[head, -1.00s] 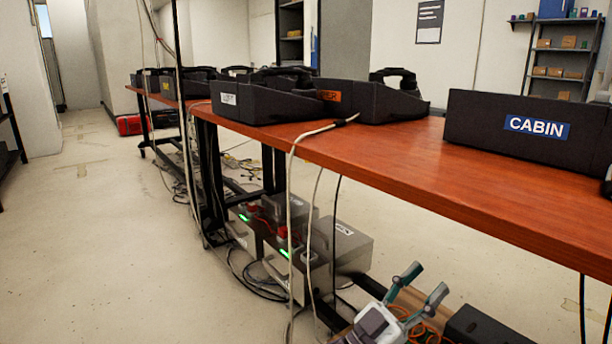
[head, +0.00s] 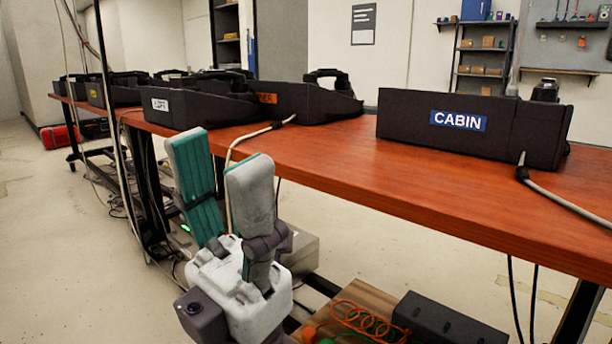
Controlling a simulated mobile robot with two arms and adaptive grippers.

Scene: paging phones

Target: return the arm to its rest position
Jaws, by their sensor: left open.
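My left gripper (head: 220,160) is in the lower left middle of the head view, in front of the table's front edge. Its two grey fingers with teal pads point up and stand apart, with nothing between them. It hides part of the table edge and the grey boxes below. The right gripper is not in view. A black phone box labelled CABIN (head: 462,126) stands on the right part of the wooden table (head: 400,178), apart from the gripper.
More black phone boxes, one labelled LOFT (head: 200,106), line the table to the left. Cables hang over the front edge. A black box (head: 446,322) and an orange coiled cord (head: 362,318) lie below the table. Bare floor (head: 60,250) is at the left.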

